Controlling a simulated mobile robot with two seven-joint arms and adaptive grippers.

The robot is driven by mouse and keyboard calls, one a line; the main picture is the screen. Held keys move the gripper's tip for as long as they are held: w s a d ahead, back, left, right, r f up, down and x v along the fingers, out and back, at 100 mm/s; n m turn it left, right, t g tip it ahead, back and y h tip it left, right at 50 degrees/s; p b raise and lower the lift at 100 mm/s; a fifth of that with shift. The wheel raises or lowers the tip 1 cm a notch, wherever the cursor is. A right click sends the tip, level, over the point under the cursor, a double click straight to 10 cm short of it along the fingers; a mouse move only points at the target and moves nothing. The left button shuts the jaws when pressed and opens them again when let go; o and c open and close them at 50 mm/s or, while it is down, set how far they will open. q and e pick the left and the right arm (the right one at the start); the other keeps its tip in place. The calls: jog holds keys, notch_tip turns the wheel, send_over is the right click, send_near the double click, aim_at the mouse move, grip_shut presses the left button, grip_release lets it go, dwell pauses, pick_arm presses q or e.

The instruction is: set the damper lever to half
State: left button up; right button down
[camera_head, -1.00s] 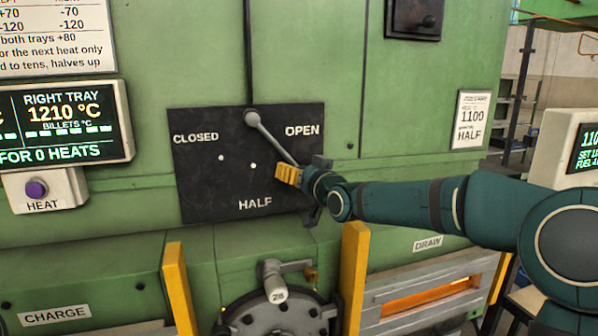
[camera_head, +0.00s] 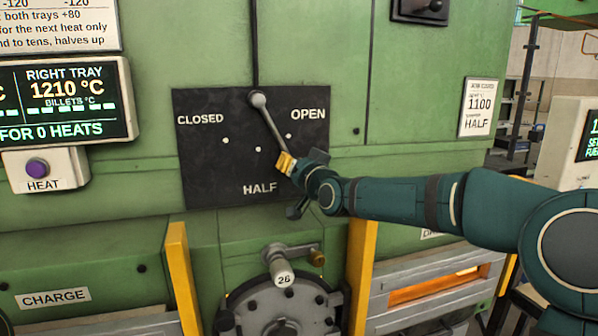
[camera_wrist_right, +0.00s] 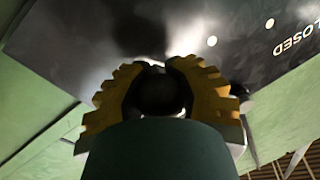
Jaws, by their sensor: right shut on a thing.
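The damper lever (camera_head: 270,122) is a grey rod that pivots at the top of a black plate (camera_head: 212,172) marked CLOSED, HALF and OPEN. It slants down and to the right, between the OPEN and HALF labels. My right gripper (camera_head: 285,162) is at the lever's lower end. In the right wrist view its yellow fingers (camera_wrist_right: 160,75) are closed around the dark round end of the lever (camera_wrist_right: 158,95). White dots show on the plate. My left gripper is not in view.
A tag at right (camera_head: 479,107) reads 1100 and HALF. A display (camera_head: 65,100) and a HEAT button box (camera_head: 45,175) are at left. Yellow posts (camera_head: 182,275) and a round hatch (camera_head: 283,305) with a handle stand below the plate.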

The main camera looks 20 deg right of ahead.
jog(key=a+m+b, duration=0.1)
jog(key=a+f+m+b, duration=0.1)
jog(key=a, duration=0.1)
jog(key=a+m+b, duration=0.1)
jog(key=shift+s+a+f, duration=0.1)
jog(key=shift+a+f, duration=0.1)
jog(key=shift+f, duration=0.2)
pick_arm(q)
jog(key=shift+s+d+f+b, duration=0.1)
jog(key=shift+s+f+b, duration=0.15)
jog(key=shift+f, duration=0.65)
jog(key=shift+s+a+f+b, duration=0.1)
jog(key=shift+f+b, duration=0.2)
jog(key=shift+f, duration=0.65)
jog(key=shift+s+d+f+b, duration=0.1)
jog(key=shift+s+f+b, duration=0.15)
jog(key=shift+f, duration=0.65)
pick_arm(e)
jog(key=shift+a+m+t, duration=0.4)
jog(key=shift+a+m, duration=0.9)
jog(key=shift+a, duration=0.15)
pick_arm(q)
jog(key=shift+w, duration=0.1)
pick_arm(e)
jog(key=c, duration=0.5)
grip_release()
jog(key=shift+s+r, duration=0.1)
jog(key=v, duration=1.2)
jog(key=shift+a, duration=0.15)
